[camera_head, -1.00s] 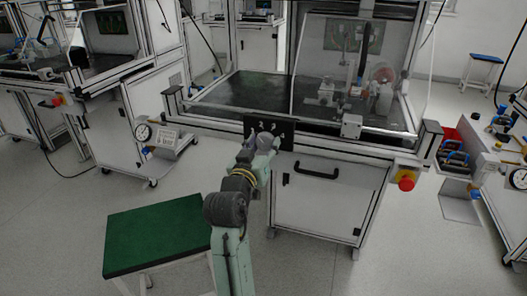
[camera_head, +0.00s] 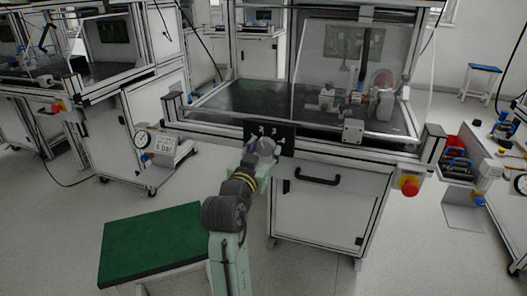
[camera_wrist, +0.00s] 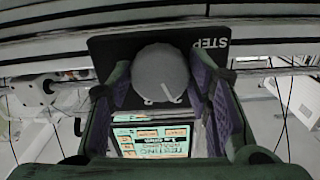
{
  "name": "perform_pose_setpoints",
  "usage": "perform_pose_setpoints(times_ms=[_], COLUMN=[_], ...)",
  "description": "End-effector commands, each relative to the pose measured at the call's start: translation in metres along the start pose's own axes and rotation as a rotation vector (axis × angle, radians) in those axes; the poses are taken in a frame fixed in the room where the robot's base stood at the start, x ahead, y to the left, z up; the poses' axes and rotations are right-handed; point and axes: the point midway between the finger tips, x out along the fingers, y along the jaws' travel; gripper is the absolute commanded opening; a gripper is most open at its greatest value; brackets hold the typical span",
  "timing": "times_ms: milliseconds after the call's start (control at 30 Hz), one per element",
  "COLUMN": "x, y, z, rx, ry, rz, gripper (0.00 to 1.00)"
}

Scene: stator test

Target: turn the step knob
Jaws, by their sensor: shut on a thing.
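The step knob (camera_wrist: 160,74) is a round grey knob with a white pointer line, on a black plate (camera_wrist: 110,45) marked STEP in the wrist view. The line points to the lower right in that view. My gripper (camera_wrist: 160,88) is shut on the knob, with one finger on each side of it. In the head view the knob (camera_head: 266,145) shows at the end of my arm, on the front of the workbench. The plate (camera_head: 286,133) there bears white numerals, partly hidden by the knob and my gripper.
A green-topped stool (camera_head: 150,243) stands left of my arm. A pressure gauge (camera_head: 142,139) is at the left. Open floor lies at the lower right.

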Motion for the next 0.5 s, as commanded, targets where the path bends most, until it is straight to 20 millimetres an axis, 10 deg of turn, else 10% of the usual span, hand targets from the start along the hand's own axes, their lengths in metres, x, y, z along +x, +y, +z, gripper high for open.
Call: perform_pose_setpoints(times_ms=[67,100,500], x=[0.0000,0.0000,0.0000], y=[-0.0002,-0.0003,-0.0001], z=[-0.0004,-0.0004,-0.0001], rx=[0.000,0.000,-0.001], ry=[0.001,0.001,0.000], rz=[-0.001,-0.001,0.000], gripper=[0.18,0.48,0.66])
